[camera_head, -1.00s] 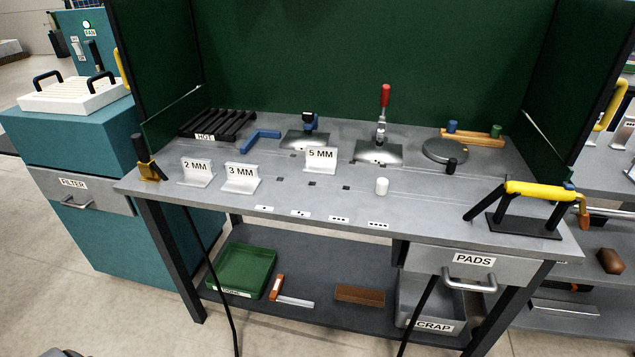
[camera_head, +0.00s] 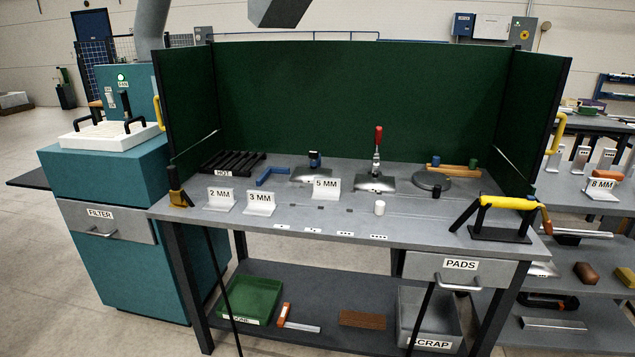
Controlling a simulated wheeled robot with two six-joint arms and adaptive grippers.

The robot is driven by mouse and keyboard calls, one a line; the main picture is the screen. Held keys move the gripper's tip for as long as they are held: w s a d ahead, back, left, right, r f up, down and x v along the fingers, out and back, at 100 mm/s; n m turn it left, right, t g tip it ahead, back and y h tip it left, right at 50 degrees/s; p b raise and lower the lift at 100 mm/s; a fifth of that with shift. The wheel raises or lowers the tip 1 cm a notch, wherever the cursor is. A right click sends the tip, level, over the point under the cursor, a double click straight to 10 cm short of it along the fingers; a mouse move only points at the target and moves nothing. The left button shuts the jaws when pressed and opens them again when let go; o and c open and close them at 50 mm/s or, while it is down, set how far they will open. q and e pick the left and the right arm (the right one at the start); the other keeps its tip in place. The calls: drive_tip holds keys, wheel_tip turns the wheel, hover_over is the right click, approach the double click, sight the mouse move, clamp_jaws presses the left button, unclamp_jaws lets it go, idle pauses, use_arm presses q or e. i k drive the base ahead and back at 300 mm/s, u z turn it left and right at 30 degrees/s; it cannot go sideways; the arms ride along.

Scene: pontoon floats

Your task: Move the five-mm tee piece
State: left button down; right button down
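The tee piece labelled 5 MM (camera_head: 326,188) stands upright on the grey workbench (camera_head: 300,224), behind the front row. The tee pieces labelled 2 MM (camera_head: 221,199) and 3 MM (camera_head: 260,203) stand to its left, nearer the front edge. To its right is a shiny plate with a red-handled clamp (camera_head: 376,180). Neither of my grippers shows in the view.
Green screens (camera_head: 355,100) close the bench's back and sides. A yellow-handled torch on a stand (camera_head: 505,218) is at the right front. A green bin (camera_head: 252,298) and a grey SCRAP bin (camera_head: 430,325) are below. A teal filter unit (camera_head: 118,235) stands left.

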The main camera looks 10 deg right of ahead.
sight(324, 189)
drive_tip(key=u, duration=0.8)
drive_tip(key=i, duration=1.15)
drive_tip(key=z, duration=0.15)
